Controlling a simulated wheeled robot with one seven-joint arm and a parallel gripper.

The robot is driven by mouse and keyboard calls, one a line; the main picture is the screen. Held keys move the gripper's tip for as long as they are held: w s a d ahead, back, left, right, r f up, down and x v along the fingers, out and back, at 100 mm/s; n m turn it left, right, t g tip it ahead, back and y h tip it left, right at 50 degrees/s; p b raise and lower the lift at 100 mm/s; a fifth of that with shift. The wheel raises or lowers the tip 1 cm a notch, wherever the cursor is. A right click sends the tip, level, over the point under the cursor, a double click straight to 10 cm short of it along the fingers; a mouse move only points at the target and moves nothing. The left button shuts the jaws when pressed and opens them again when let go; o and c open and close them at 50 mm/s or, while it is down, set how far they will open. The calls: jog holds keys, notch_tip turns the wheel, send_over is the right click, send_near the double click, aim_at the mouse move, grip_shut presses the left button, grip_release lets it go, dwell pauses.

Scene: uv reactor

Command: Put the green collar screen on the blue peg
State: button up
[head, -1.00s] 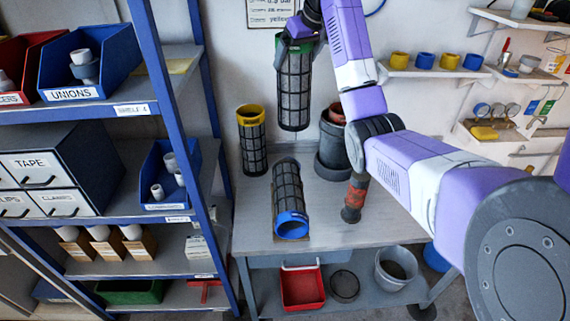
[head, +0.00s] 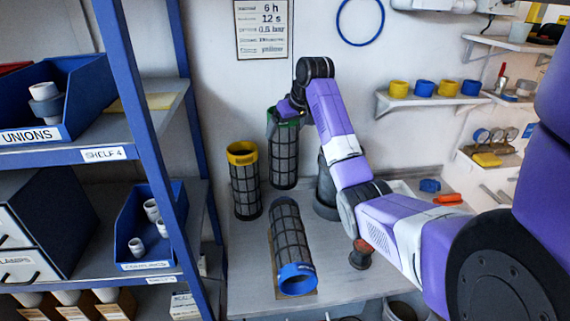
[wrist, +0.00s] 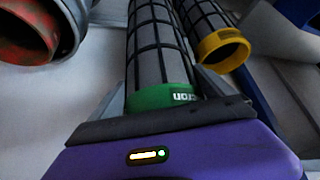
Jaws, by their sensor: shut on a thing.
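The green collar screen (head: 284,155) is a dark mesh cylinder hanging upright from my gripper (head: 288,108). In the wrist view my gripper (wrist: 160,112) is shut on its green collar (wrist: 163,96), and the mesh body extends away from the jaws. In the head view its lower end is near the back of the bench, beside the yellow collar screen; I cannot tell if it touches the bench. I cannot make out a blue peg in either view.
The yellow collar screen (head: 244,182) stands close left, also in the wrist view (wrist: 222,46). A blue collar screen (head: 292,245) lies on the bench (head: 240,270) in front. The blue shelf rack (head: 150,140) is left.

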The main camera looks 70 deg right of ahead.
aim_at(292, 149)
notch_tip(292, 149, down, 12)
jog(key=shift+r+p, duration=0.1)
jog(key=shift+p, duration=0.6)
jog(key=o, duration=1.8)
jog(key=shift+c, duration=0.2)
jog(key=b+v, duration=0.1)
jog(key=v, duration=1.1)
